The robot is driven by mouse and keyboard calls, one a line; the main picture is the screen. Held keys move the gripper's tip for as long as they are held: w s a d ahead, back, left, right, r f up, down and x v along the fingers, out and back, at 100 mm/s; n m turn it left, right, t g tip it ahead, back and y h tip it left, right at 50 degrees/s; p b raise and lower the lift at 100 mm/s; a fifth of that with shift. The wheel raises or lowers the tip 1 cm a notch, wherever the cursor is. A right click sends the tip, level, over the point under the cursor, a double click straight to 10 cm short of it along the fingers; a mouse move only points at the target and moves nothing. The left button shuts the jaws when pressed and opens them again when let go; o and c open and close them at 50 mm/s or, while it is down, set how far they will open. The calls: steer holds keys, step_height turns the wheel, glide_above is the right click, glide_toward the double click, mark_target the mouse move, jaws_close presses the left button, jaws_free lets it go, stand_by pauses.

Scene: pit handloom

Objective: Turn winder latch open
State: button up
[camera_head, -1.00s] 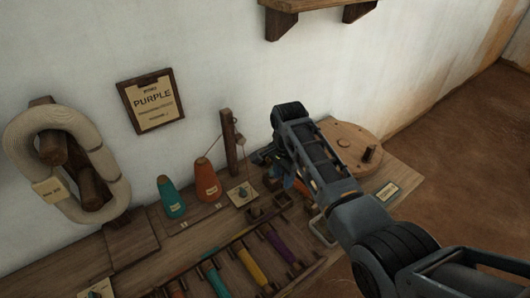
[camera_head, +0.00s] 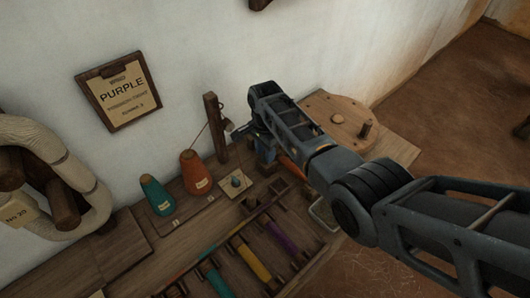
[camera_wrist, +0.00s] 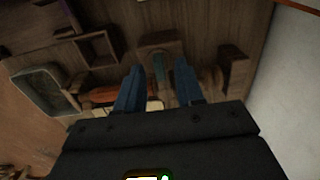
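The winder stands at the right end of the bench, with a round wooden disc (camera_head: 345,118) bearing an upright peg. My gripper (camera_head: 266,150) is low over the bench just left of the disc, largely hidden by my own arm in the head view. In the wrist view my gripper (camera_wrist: 159,82) has its two blue fingers apart. A small wooden block with a narrow teal strip (camera_wrist: 159,66) shows between and just beyond the fingertips. It may be the latch; I cannot tell whether the fingers touch it. An orange spool (camera_wrist: 108,95) lies beside the left finger.
A wooden post (camera_head: 215,130), a teal cone (camera_head: 156,196) and an orange cone (camera_head: 195,172) stand left of my gripper. A rack of coloured bobbins (camera_head: 254,262) lies in front. A grey tray (camera_wrist: 45,88) is at left in the wrist view. The wall (camera_head: 200,45) is close behind.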

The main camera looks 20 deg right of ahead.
steer(key=shift+f, duration=0.5)
jaws_close()
